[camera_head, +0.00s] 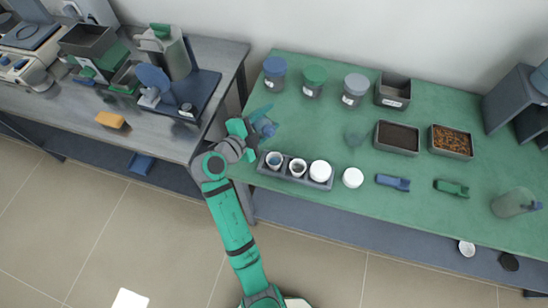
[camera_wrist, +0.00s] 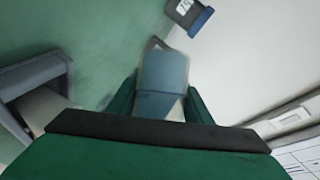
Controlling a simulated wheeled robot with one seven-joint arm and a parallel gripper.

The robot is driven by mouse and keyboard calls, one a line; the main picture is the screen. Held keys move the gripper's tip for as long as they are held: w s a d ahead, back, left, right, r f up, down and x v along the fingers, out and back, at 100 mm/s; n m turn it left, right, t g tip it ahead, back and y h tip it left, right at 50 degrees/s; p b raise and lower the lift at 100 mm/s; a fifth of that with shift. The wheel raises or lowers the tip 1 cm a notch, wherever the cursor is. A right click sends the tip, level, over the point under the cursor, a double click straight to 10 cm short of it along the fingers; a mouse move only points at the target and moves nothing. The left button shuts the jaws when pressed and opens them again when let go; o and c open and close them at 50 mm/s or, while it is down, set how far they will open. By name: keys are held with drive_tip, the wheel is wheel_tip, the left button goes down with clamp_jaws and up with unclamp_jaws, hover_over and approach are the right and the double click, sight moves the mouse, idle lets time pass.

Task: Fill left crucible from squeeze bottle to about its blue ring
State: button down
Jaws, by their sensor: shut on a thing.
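My gripper (camera_head: 256,129) is shut on a translucent blue squeeze bottle (camera_head: 268,126), above the left edge of the green table. In the wrist view the bottle (camera_wrist: 165,72) sits between the two green fingers and looks tilted; its tip is not clear. The left crucible (camera_head: 275,160) stands uncovered at the left end of a dark grey rack (camera_head: 286,177), just below the gripper in the head view. Blue shows inside it, but I cannot tell ring from liquid or any level. A middle crucible (camera_head: 298,168) is open; a white lid (camera_head: 320,171) covers the right place.
A loose white lid (camera_head: 353,177) lies right of the rack. Jars with blue (camera_head: 274,73), green (camera_head: 314,82) and grey lids (camera_head: 355,88) stand behind. Grey bins (camera_head: 398,138) and a blue tool (camera_head: 393,182) lie farther right.

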drive_tip(key=shift+s+r+n+g, duration=0.15)
drive_tip(key=shift+s+n+g, duration=0.2)
drive_tip(key=shift+n+g, duration=0.2)
drive_tip(key=shift+s+d+n+g, duration=0.15)
drive_tip(key=shift+s+n+g, duration=0.1)
drive_tip(key=shift+s+n, duration=0.2)
drive_tip(key=shift+s+d+n+g, duration=0.3)
drive_tip(key=shift+s+n+g, duration=0.35)
drive_tip(key=shift+n, duration=0.25)
drive_tip(key=shift+w, duration=0.15)
drive_tip(key=s, duration=0.1)
drive_tip(key=s+d+n+g, duration=0.1)
drive_tip(key=s+n+g+h, duration=0.1)
drive_tip(key=shift+d+f, duration=0.25)
drive_tip(key=shift+f, duration=0.1)
